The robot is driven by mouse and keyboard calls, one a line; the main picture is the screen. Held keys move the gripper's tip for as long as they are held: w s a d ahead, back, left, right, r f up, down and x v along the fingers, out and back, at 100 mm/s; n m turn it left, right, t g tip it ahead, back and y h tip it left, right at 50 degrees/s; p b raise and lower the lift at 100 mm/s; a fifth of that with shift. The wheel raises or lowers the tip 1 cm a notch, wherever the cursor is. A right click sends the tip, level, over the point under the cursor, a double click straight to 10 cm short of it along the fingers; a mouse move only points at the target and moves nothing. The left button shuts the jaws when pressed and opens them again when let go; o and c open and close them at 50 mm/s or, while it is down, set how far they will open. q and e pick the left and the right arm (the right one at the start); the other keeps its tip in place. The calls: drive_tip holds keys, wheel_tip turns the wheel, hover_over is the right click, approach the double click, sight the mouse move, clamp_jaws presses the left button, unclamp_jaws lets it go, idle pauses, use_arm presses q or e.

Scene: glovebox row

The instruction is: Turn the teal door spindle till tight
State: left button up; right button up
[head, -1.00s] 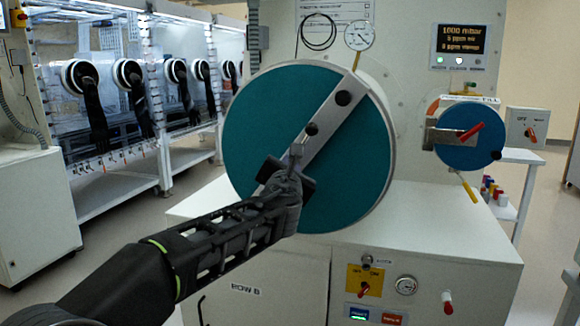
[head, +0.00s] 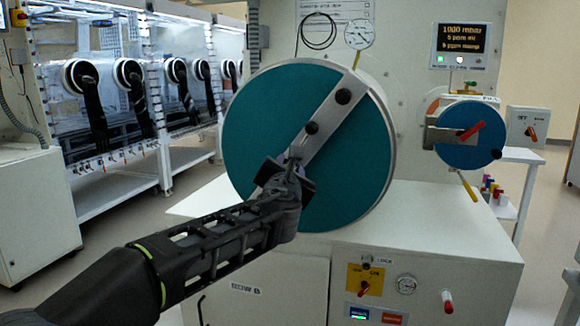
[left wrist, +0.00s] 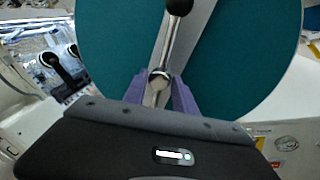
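The round teal door (head: 345,180) faces me, with a grey metal bar (head: 330,115) slanting across it. The spindle's handle has a black ball end (head: 312,128); in the left wrist view a metal rod (left wrist: 172,40) runs from its ball to a round hub (left wrist: 160,75). My left gripper (head: 293,160) is at the spindle, in front of the door's middle. In the left wrist view its purple fingers (left wrist: 160,88) stand on either side of the hub. Whether they press on it is unclear. The far end of the handle is hidden. My right gripper is not in view.
A smaller blue door (head: 470,140) with a red handle is at the right. Glovebox ports with black gloves (head: 95,115) line the left.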

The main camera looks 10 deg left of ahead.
use_arm(q)
drive_tip(key=s, duration=0.4)
drive_tip(key=s+d, duration=0.1)
drive_tip(key=shift+s, duration=0.4)
